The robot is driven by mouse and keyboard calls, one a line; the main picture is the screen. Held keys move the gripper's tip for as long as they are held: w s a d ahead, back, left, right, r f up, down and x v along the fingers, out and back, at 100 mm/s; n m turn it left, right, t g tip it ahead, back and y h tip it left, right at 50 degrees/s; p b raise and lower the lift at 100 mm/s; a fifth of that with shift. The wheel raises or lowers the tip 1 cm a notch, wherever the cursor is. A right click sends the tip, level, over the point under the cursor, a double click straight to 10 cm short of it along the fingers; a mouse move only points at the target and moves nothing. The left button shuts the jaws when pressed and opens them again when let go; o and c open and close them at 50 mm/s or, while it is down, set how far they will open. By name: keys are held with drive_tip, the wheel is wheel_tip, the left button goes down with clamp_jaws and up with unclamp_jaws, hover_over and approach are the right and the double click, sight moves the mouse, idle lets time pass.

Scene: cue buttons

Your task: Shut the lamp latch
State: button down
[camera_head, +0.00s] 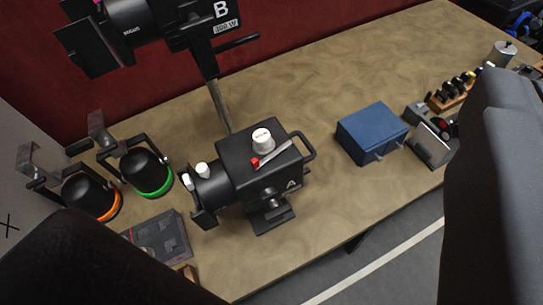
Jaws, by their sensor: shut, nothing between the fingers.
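A black stage lamp marked A (243,165) stands on the wooden table. On its top is a white knob with dark writing (263,137). A silver lever with a red tip (273,154) lies slanted along the lamp's top, just in front of the knob, and looks like the latch. I cannot tell whether it is open or shut. Another black lamp, marked B and 300 W (190,22), stands on a post behind lamp A. My gripper's fingertips do not show; large dark and grey parts of my own body cover the lower left and right side.
A blue box (372,133) stands right of lamp A. Two lamps, with green (150,172) and orange (90,195) rings, and a flat dark case (162,240) are at left. Small tools in a wooden rack (460,88) are far right. The table's back middle is clear.

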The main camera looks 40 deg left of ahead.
drive_tip(key=shift+w, duration=0.1)
drive_tip(key=m+g+y+p, duration=0.5)
drive_tip(key=g+y+p, duration=0.4)
drive_tip(key=g+p, duration=0.2)
approach(259, 167)
drive_tip(key=f, duration=0.2)
drive_tip(key=a+f, duration=0.1)
drive_tip(key=f, duration=0.1)
drive_tip(key=shift+w+a, duration=0.1)
drive_tip(key=shift+w, duration=0.15)
drive_tip(key=shift+w+a+r, duration=0.1)
drive_tip(key=shift+w+a, duration=0.1)
drive_tip(key=shift+a, duration=0.3)
drive_tip(key=shift+w+a+r, duration=0.1)
drive_tip(key=shift+w+a, duration=0.15)
drive_tip(key=shift+a, duration=0.25)
drive_tip(key=shift+w+a+p, duration=0.3)
drive_tip(key=shift+w+a, duration=0.05)
drive_tip(key=shift+a, duration=0.2)
